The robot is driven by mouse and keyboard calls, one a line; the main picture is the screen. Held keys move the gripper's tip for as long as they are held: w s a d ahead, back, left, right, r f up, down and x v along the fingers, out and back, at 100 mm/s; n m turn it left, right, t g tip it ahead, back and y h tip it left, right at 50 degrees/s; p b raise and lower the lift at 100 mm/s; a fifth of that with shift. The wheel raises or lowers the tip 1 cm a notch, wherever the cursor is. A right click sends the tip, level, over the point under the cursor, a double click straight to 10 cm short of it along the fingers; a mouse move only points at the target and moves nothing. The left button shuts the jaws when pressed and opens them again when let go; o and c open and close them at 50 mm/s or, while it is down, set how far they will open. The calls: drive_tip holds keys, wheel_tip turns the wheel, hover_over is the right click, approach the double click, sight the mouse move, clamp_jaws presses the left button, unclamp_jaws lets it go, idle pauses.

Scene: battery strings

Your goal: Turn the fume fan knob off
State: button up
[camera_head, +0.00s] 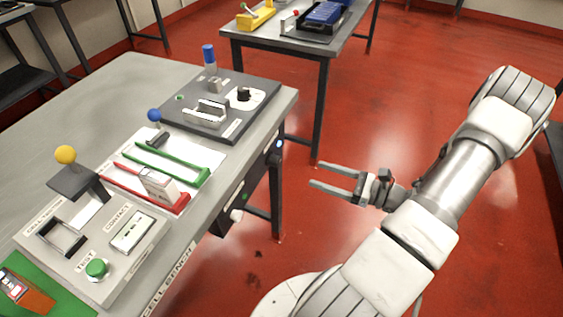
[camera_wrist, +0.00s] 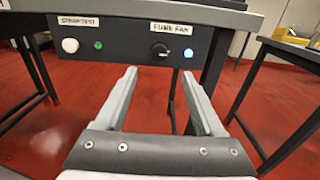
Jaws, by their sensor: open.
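The fume fan knob (camera_wrist: 160,51) is a small black round knob on a dark panel under the bench edge, in the wrist view. A "FUME FAN" label (camera_wrist: 171,28) is above it, and a bright blue-white lamp (camera_wrist: 188,52) glows to its right. The lamp (camera_head: 279,145) also shows in the head view, on the panel's far end; I cannot make out the knob clearly there. My gripper (camera_head: 314,173) is open and empty, right of the bench and apart from the panel. In the wrist view my fingers (camera_wrist: 160,85) point toward the panel, below and around the knob's line.
A white round knob (camera_wrist: 70,45) labelled "SPARK TEST" and a green lamp (camera_wrist: 98,45) share the panel. The cell bench (camera_head: 190,240) carries several fixtures. Another table (camera_head: 262,38) stands behind. Red floor between bench and arm is clear.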

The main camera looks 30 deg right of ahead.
sight(279, 161)
drive_tip(key=b+x, duration=0.1)
drive_tip(key=x, duration=1.1)
drive_tip(key=shift+w+a, duration=0.1)
drive_tip(key=shift+a, duration=0.05)
clamp_jaws()
